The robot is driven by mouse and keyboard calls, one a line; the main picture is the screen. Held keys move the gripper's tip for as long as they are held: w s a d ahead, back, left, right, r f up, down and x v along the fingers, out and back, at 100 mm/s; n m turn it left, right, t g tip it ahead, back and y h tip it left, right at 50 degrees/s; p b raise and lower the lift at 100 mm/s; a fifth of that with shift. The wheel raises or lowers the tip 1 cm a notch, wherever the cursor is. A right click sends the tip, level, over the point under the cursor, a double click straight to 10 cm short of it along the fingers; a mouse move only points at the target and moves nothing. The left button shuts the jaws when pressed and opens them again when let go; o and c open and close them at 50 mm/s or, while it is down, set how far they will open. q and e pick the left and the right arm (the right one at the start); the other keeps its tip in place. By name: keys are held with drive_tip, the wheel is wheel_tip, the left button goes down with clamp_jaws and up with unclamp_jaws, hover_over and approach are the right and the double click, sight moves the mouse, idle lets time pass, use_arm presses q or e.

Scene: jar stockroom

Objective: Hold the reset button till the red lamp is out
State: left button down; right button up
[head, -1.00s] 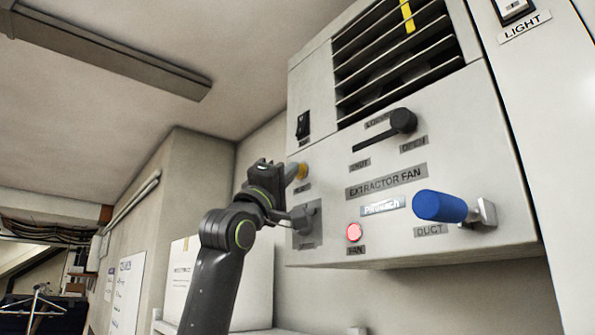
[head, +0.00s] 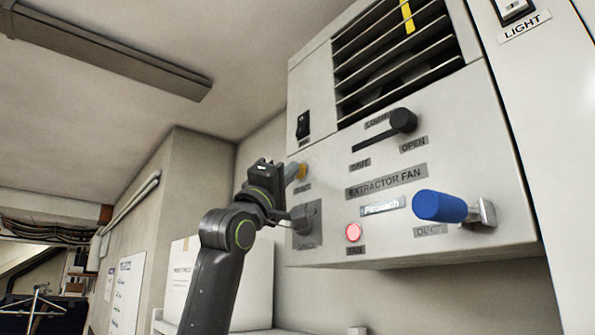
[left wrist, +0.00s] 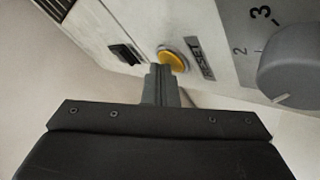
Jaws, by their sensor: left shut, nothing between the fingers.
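The yellow round reset button (head: 303,171) is at the left side of the extractor fan panel. In the left wrist view the button (left wrist: 173,58) sits beside its RESET label (left wrist: 201,59). My left gripper (head: 292,171) is shut and empty, its fingertips at the button. In the left wrist view the fingertips (left wrist: 161,72) overlap the button's lower edge; I cannot tell whether they press it. The red lamp (head: 353,233) above the lower label is lit. My right gripper is not in view.
A grey dial (left wrist: 290,77) is close to the button. A black rocker switch (head: 303,124) is above it. A black lever (head: 402,121) and a blue handle (head: 440,206) stick out farther right. A white box (head: 180,270) stands behind my arm.

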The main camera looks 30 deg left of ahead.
use_arm(q)
drive_tip(key=shift+s, duration=0.1)
drive_tip(key=shift+s+a+b, duration=0.25)
drive_tip(key=shift+s+b, duration=0.3)
drive_tip(key=shift+s, duration=0.05)
drive_tip(key=s, duration=0.1)
drive_tip(key=s+a+b, duration=0.1)
drive_tip(key=s, duration=0.1)
drive_tip(key=s+a+b, duration=0.1)
drive_tip(key=shift+s, duration=0.35)
idle(0.4)
